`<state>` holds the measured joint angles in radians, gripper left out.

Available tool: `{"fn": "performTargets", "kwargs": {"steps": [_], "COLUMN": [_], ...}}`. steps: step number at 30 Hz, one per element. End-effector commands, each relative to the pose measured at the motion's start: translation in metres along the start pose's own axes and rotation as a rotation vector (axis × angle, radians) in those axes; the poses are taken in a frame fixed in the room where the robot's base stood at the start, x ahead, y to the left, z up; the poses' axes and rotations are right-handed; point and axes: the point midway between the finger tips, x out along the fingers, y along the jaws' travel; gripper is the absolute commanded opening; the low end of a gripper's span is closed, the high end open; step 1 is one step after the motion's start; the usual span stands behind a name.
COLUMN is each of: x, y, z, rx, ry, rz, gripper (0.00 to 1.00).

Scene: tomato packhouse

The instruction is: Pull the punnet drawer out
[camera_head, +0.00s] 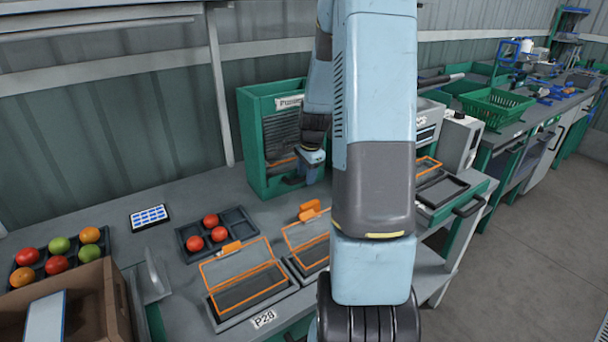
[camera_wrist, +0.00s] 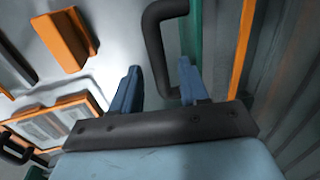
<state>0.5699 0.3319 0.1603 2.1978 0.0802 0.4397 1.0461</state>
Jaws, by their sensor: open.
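The green punnet cabinet (camera_head: 256,145) stands on the counter against the wall, with a partly readable label on top. My gripper (camera_head: 305,170) is in front of its lower part and hides some of the front. In the wrist view my gripper (camera_wrist: 160,66) is open, with its two blue fingers apart. A dark bent bar handle (camera_wrist: 155,45) runs down between the fingers, beside a green panel (camera_wrist: 196,35). The fingers are not closed on the handle; whether one touches it cannot be told. How far the drawer is out cannot be told.
An orange block (camera_wrist: 65,40) shows in the wrist view. A cardboard box (camera_head: 95,305) stands at front left. My arm hides the counter's middle right.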

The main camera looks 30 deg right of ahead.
Motion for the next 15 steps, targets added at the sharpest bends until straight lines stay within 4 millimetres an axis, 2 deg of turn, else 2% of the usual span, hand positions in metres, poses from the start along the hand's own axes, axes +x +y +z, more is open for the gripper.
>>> {"fn": "performTargets", "kwargs": {"steps": [9, 15], "x": [0.0023, 0.0022], "y": [0.0, -0.0001], "z": [0.0004, 0.0007], "rx": [-0.001, -0.002], "ry": [0.0, 0.0], "rz": [0.0, 0.0], "gripper": [0.44, 0.26]}}
